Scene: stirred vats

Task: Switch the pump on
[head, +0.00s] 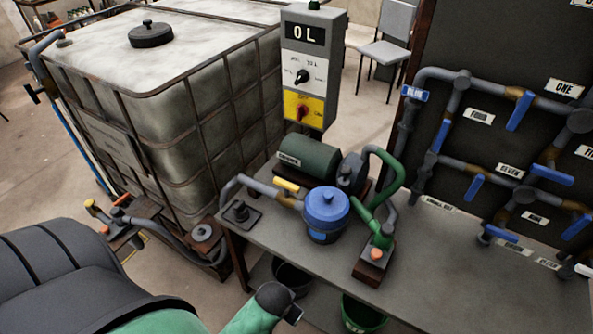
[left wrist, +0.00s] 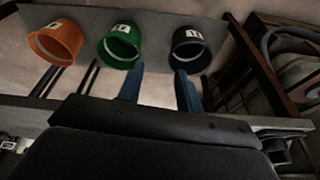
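The pump, with a dark green motor (head: 308,160), stands on the grey bench. A grey control box (head: 334,62) rises behind it. Its display reads "0 L". A black knob (head: 302,76) sits on its white panel and a red rotary switch (head: 302,112) on its yellow panel. In the left wrist view my left gripper (left wrist: 160,88) has two blue fingers held apart with nothing between them. It faces the buckets under the bench, away from the box. In the head view, part of my arm shows at the bottom; its fingers cannot be made out. My right gripper is not visible.
A caged white tank (head: 125,145) stands at left. A blue-lidded pot (head: 325,212), yellow-handled valve (head: 287,184) and green hose (head: 390,170) crowd the bench before the box. Pipes with blue valves fill the right. Orange (left wrist: 57,42), green (left wrist: 120,46) and black (left wrist: 191,50) buckets stand below.

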